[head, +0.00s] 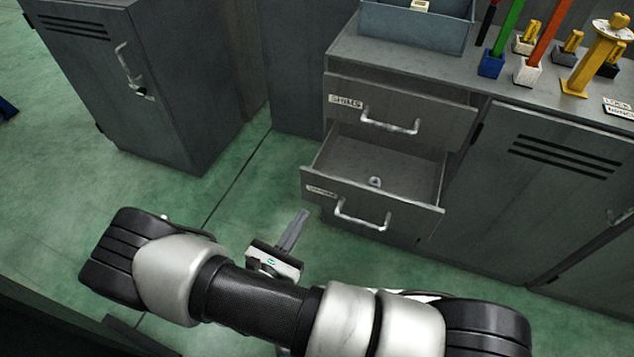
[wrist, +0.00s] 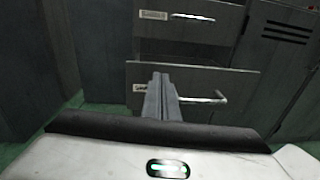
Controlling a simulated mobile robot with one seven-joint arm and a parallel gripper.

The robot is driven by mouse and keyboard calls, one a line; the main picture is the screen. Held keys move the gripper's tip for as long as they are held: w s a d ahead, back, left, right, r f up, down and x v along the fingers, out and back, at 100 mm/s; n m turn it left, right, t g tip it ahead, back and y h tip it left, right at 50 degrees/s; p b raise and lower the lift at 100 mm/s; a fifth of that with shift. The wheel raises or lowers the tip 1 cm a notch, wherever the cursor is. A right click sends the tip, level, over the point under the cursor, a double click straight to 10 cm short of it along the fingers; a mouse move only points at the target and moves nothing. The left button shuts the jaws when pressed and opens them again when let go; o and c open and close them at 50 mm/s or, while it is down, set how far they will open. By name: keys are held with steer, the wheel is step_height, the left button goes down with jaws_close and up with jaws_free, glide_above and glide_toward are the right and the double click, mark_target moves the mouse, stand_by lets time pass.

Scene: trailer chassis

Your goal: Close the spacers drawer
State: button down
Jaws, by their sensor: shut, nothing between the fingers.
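The spacers drawer (head: 372,207) is the lower drawer of the grey cabinet and stands pulled out, with a silver bar handle (head: 362,217) on its front. A small ring-like part (head: 375,181) lies inside it. In the wrist view the front of this drawer (wrist: 245,85) faces me, and my fingers cover part of it and the left end of its handle. My gripper (head: 303,214) is shut and empty, to the left of the drawer front in the head view. I cannot tell whether the fingertips touch the drawer.
The upper drawer (head: 400,112), labelled SHIMS, is above it and looks nearly closed. A blue-grey bin (head: 415,25) and several coloured tools stand on the cabinet top. A locker (head: 150,80) stands at the left. Green floor (head: 240,190) is free between them.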

steer(key=f+n+y, duration=0.1)
steer(key=f+n, duration=0.1)
steer(key=b, duration=0.2)
glide_toward(322, 176)
steer(key=shift+t, duration=0.4)
steer(key=x, duration=0.5)
steer(key=shift+w+d+f, duration=0.15)
steer(key=shift+f, duration=0.25)
steer(key=shift+w+d+r+b, duration=0.15)
steer(key=shift+w+b, duration=0.15)
steer(key=shift+w, duration=0.25)
steer(key=shift+w+d, duration=0.1)
